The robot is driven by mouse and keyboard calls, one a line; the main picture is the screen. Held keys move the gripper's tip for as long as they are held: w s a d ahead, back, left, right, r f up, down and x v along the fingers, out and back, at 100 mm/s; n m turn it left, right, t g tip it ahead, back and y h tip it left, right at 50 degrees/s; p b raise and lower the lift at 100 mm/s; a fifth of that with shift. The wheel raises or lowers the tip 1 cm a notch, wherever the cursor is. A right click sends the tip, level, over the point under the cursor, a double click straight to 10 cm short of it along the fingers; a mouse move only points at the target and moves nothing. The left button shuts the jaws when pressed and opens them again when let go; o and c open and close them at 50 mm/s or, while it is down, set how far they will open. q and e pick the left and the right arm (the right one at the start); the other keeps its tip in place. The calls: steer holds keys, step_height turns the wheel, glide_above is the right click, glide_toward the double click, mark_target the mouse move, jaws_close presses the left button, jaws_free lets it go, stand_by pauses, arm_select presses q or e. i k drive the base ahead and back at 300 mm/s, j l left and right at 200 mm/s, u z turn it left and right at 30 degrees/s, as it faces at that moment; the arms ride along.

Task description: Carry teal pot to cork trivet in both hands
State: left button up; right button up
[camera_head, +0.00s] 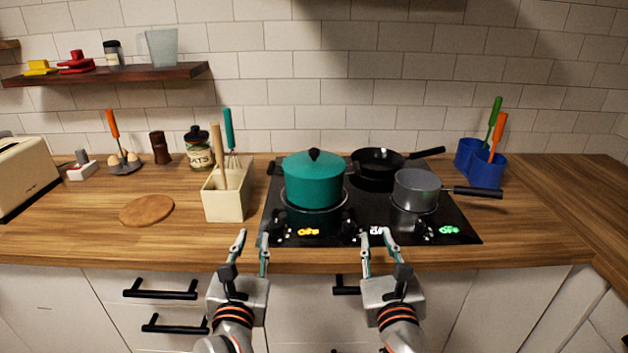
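The teal pot (314,184) has a lid with a black knob and stands upright on the front left of the black hob. The round cork trivet (146,210) lies flat on the wooden counter at the left, with nothing on it. My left gripper (252,240) is open and empty at the front edge of the counter, in front of the pot and to its left. My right gripper (374,238) is open and empty at the hob's front edge, in front of the pot and to its right. Neither touches the pot.
A cream utensil box (226,197) stands between trivet and pot. A black frying pan (378,168) and a grey saucepan (415,190) are on the hob (455,220), right of the pot. A toaster (25,175) stands far left. Counter around the trivet is clear.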

mark_target(147, 208)
steer(key=i, duration=0.85)
